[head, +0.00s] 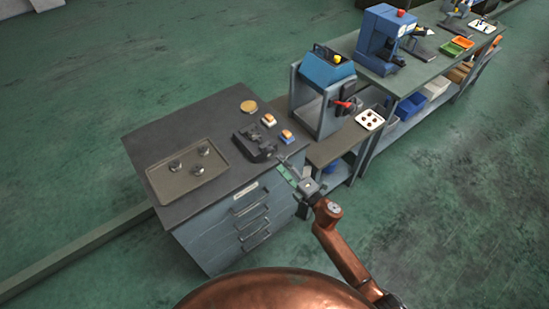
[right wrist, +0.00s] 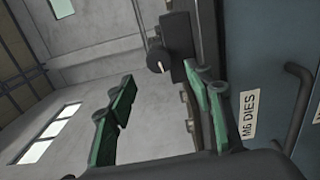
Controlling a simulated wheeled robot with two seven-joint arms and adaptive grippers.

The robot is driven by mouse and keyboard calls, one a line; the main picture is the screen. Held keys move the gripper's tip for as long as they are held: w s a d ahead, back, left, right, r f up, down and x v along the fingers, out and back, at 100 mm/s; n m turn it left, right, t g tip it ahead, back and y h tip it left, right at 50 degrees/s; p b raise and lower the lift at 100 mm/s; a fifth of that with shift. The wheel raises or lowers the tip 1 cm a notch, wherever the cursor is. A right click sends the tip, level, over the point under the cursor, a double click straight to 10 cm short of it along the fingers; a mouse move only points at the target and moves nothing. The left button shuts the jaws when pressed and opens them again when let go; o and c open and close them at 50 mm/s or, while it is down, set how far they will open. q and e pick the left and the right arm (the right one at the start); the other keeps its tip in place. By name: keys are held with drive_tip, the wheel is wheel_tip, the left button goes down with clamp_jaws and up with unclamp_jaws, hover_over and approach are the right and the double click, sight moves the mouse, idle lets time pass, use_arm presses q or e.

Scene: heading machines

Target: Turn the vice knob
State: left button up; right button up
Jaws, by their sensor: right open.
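The dark vice (head: 257,145) sits near the right front edge of the grey cabinet's top. Its round black knob (right wrist: 158,60), with a pale mark on its face, shows in the right wrist view beside the dark vice body (right wrist: 178,42). In the head view the knob is too small to make out clearly. My right gripper (head: 287,172) is just off the cabinet's edge, close to the vice. In the right wrist view its green-padded fingers (right wrist: 160,76) are spread, and the knob appears beyond and between their tips, apart from them. My left gripper is not in view.
The drawer cabinet (head: 190,130) carries a tray (head: 160,178) with several metal parts, a brass disc (head: 249,106) and two small boxes. A blue machine (head: 327,68) stands behind. In the right wrist view a drawer handle (right wrist: 302,105) stands close to the right finger.

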drive_tip(key=v, duration=0.5)
idle(0.4)
drive_tip(key=s+d+f+m+g+h, duration=0.1)
drive_tip(key=d+f+m+h, duration=0.4)
drive_tip(key=f, duration=0.6)
drive_tip(key=s+d+f+m+h, duration=0.1)
drive_tip(key=d+f+m, duration=0.2)
drive_tip(key=d+f, duration=0.55)
drive_tip(key=s+d+f+m+g+h, duration=0.15)
drive_tip(key=s+d+f+m, duration=0.35)
drive_tip(key=f, duration=0.6)
drive_tip(key=s+d+f+m+g+h, duration=0.1)
drive_tip(key=s+d+f+g, duration=0.15)
drive_tip(key=s+f, duration=0.65)
drive_tip(key=s+d+f+m+g+h, duration=0.1)
drive_tip(key=s+d+f+m+g, duration=0.15)
drive_tip(key=s+f, duration=0.55)
drive_tip(key=s+d+f+m+g+h, duration=0.1)
drive_tip(key=s+d+f+m+g, duration=0.15)
drive_tip(key=s+f, duration=0.55)
drive_tip(key=s+f+m+g, duration=0.1)
drive_tip(key=s+f+m, duration=0.1)
drive_tip(key=s, duration=1.1)
drive_tip(key=s+f+m+g, duration=0.2)
drive_tip(key=s+f+m, duration=0.1)
drive_tip(key=s, duration=1)
drive_tip(key=shift+s+d+f+g, duration=0.25)
drive_tip(key=shift+s+d+g, duration=0.05)
drive_tip(key=shift+s, duration=0.1)
